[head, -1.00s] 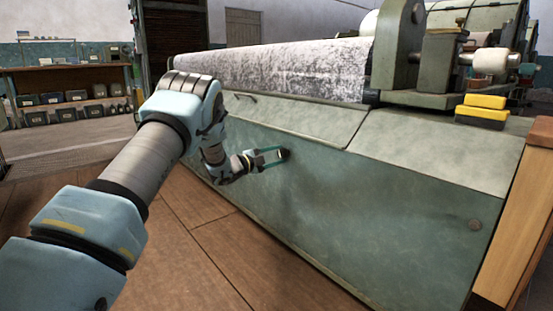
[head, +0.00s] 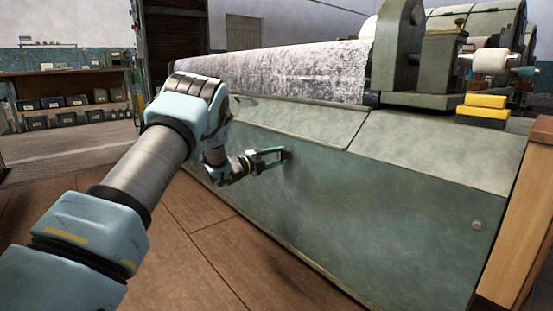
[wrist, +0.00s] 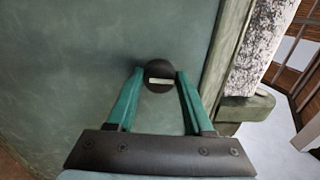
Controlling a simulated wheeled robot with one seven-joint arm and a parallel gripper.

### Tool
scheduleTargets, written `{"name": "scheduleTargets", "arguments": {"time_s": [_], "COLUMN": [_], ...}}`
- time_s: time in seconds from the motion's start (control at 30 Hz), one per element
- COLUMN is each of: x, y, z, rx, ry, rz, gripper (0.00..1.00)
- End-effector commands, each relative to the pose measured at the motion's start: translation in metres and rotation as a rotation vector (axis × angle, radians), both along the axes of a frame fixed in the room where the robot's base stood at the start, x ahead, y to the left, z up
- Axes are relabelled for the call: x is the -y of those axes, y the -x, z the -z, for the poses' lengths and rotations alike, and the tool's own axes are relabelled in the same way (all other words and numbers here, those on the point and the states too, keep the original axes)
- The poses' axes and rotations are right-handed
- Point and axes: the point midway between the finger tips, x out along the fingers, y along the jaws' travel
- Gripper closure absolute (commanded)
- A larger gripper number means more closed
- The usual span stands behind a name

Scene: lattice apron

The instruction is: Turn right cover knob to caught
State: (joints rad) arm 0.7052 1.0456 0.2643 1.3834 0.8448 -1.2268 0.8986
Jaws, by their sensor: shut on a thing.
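A dark round knob (wrist: 159,75) with a pale bar across its face sits on the green cover panel (head: 370,200). The bar lies nearly level in the wrist view. My gripper (wrist: 161,74) has its two teal fingers on either side of this knob and is shut on it. In the head view my gripper (head: 284,154) reaches the panel left of its middle, and its fingers mostly hide the knob there. A second small round knob (head: 477,225) sits near the panel's right end, away from my gripper. I cannot tell its mark.
Sloping grey-green lids (head: 440,145) run above the panel, with a speckled cloth roll (head: 290,75) behind. Yellow blocks (head: 485,101) rest at the upper right, near a wooden end piece (head: 520,215). Brown floor (head: 215,240) is clear in front.

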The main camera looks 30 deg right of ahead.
Motion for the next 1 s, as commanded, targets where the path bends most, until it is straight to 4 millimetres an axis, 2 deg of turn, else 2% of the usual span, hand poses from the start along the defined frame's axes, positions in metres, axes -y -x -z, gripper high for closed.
{"name": "scheduleTargets", "arguments": {"time_s": [0.17,0.2,0.43,0.77,0.87,1.0], "x": [0.0,0.0,0.0,-0.004,-0.014,-0.041], "y": [0.0,0.0,0.0,0.0,0.002,0.006], "z": [0.001,0.001,0.001,-0.001,-0.002,-0.003], "rx": [-0.001,-0.001,0.0,-0.001,-0.002,-0.003], "ry": [-0.003,-0.003,-0.002,-0.001,-0.003,-0.003], "rz": [0.001,0.001,0.0,-0.001,-0.002,-0.004], "gripper": [1.0,0.46,0.2,0.19,0.19,0.19]}}
